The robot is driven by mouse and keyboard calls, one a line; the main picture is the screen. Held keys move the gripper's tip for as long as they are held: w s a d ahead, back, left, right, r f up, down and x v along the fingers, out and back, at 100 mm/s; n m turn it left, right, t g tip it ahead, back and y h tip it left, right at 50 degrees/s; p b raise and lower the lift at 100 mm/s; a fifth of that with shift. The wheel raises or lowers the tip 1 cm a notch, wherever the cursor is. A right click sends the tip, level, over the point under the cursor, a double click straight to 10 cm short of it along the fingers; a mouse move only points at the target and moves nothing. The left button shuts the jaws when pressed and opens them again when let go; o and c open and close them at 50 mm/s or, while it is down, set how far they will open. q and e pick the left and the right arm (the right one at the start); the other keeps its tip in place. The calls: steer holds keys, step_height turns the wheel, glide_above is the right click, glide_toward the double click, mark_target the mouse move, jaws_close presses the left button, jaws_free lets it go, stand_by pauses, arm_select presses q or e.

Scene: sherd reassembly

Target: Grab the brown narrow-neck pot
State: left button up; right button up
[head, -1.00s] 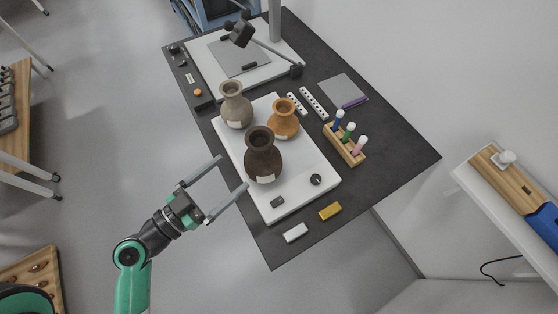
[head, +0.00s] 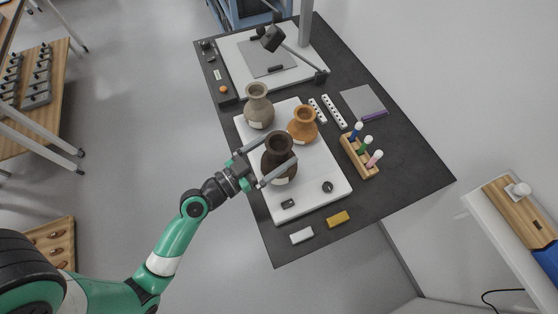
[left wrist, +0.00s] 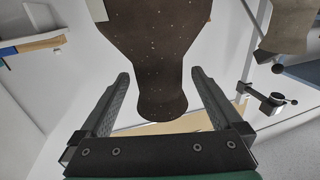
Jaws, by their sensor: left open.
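The dark brown pot (head: 279,148) stands upright on the white board, with a pale label low on its body. My left gripper (head: 280,152) is open, its fingers on either side of the pot in the head view. In the left wrist view the pot (left wrist: 160,45) fills the upper middle, its narrow end between the open fingers (left wrist: 160,76). Gaps show between that end and both fingers. The far part of the pot is cut off by the frame's top edge. My right gripper is not in view.
A grey-beige pot (head: 258,107) and an orange-brown pot (head: 302,124) stand close behind on the white board (head: 317,190). A wooden rack (head: 360,157) with several coloured tools is to the right. A yellow block (head: 338,219) and a white block (head: 302,235) lie in front.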

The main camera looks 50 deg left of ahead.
arm_select(q)
steer(key=shift+w, duration=0.75)
steer(key=shift+s, duration=0.1)
steer(key=shift+c, duration=0.2)
jaws_close()
steer(key=shift+r, duration=0.15)
